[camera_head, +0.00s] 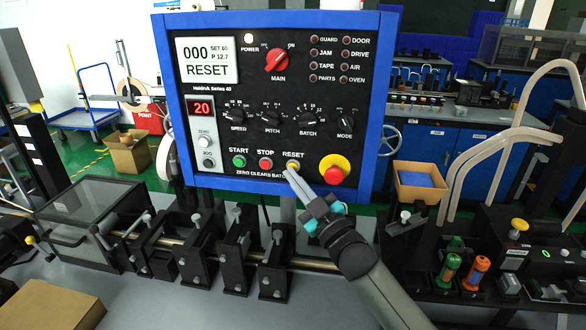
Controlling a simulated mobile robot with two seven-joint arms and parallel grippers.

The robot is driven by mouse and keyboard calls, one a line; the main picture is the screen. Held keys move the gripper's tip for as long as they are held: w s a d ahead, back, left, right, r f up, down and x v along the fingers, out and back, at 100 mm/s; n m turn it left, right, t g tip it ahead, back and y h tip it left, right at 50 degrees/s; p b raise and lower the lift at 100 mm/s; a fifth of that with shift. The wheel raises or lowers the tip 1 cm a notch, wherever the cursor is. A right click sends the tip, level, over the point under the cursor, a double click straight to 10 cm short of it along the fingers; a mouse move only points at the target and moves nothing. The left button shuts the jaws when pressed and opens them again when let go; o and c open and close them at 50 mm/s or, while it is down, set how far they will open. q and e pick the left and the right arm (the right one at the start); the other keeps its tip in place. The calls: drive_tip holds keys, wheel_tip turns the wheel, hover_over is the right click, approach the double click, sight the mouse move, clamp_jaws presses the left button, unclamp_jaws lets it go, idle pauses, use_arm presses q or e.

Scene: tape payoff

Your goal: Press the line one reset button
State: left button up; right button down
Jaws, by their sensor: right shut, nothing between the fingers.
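A blue-framed control panel (220,105) stands upright in the middle of the camera_head view. Its yellow button under the RESET label (293,166) sits in the bottom row, right of the green START button (239,161) and the red STOP button (266,163). The panel's screen (207,61) reads 000 and RESET. My right gripper (290,174) is shut and empty, its fingertips at the lower edge of the yellow button. I cannot tell whether they touch it. My left gripper is out of view.
A large red emergency knob (334,168) on a yellow base is just right of the reset button. Black clamps on a rail (236,265) stand below the panel. A cardboard box (52,306) is at the lower left; an open bin (420,183) stands right of the panel.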

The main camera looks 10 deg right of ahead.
drive_tip(key=shift+w+d, duration=0.15)
drive_tip(key=shift+w, duration=0.25)
drive_tip(key=shift+s, duration=0.15)
drive_tip(key=shift+s+a, duration=0.2)
drive_tip(key=shift+s, duration=0.1)
drive_tip(key=s+p, duration=0.1)
drive_tip(key=s+a+p, duration=0.1)
drive_tip(key=s, duration=0.1)
drive_tip(key=s+a+p, duration=0.1)
drive_tip(key=s, duration=0.1)
drive_tip(key=shift+s+a, duration=0.15)
drive_tip(key=shift+s, duration=0.1)
idle(0.3)
idle(0.6)
